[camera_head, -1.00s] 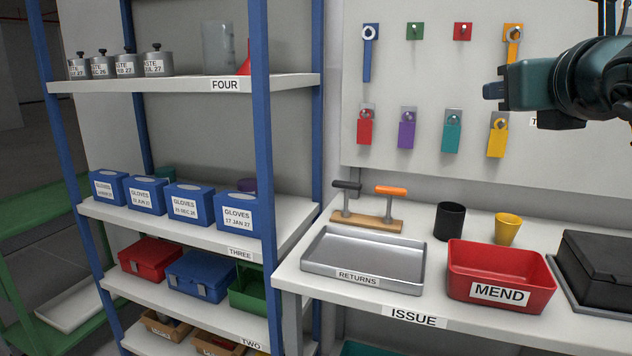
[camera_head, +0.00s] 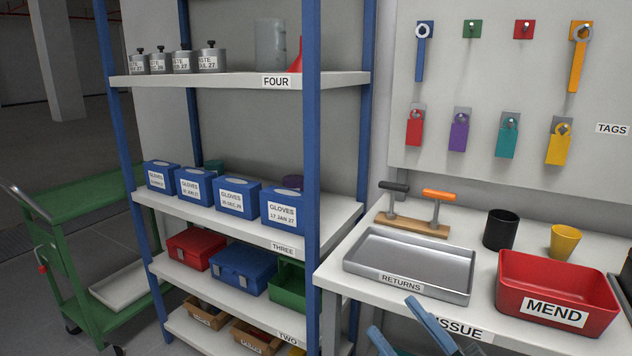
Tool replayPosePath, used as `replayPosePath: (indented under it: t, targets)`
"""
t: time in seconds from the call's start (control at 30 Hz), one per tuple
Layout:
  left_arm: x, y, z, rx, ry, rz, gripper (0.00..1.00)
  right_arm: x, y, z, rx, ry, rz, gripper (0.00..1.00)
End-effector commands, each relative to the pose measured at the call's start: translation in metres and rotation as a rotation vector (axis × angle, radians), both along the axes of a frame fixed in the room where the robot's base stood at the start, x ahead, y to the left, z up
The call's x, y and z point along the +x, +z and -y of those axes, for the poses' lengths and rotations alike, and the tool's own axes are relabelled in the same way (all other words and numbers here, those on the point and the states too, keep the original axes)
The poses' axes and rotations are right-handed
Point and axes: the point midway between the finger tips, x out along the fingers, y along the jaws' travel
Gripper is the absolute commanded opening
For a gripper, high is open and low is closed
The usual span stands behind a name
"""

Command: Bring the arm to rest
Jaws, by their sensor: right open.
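My right gripper (camera_head: 393,314) shows at the bottom edge, a little right of centre, as two light blue fingers. The fingers are apart, with nothing seen between them. It appears in front of the ISSUE bench (camera_head: 362,289), below the RETURNS tray (camera_head: 368,262). The rest of the right arm is out of the picture. My left gripper is not in view.
The red MEND bin (camera_head: 515,285), a black cup (camera_head: 500,230) and a yellow cup (camera_head: 565,241) stand on the bench. Tools and tags hang on the pegboard (camera_head: 440,90). A blue-framed shelf (camera_head: 312,200) stands left, a green cart (camera_head: 100,205) beyond it.

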Motion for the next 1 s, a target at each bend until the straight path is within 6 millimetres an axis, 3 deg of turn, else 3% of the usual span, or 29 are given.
replayPosePath:
  t: [0.03, 0.2, 0.4, 0.57, 0.6, 1.0]
  targets:
    - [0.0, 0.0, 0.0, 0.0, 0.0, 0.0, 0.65, 0.002, -0.032, 0.012, 0.095, -0.047, -0.177, 0.43]
    - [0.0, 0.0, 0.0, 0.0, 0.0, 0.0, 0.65, -0.011, -0.123, 0.036, 0.307, -0.159, -0.644, 0.43]
    - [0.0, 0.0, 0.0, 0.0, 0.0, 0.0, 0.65, -0.049, -0.199, 0.04, 0.436, -0.223, -1.016, 0.43]
    - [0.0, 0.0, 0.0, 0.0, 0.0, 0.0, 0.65, -0.089, -0.244, 0.036, 0.515, -0.249, -1.264, 0.43]
    - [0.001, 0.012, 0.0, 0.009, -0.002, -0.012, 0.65, -0.083, -0.228, 0.037, 0.5, -0.253, -1.255, 0.43]
    - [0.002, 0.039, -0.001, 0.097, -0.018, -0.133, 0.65, -0.08, -0.199, 0.038, 0.4, -0.326, -1.349, 0.43]
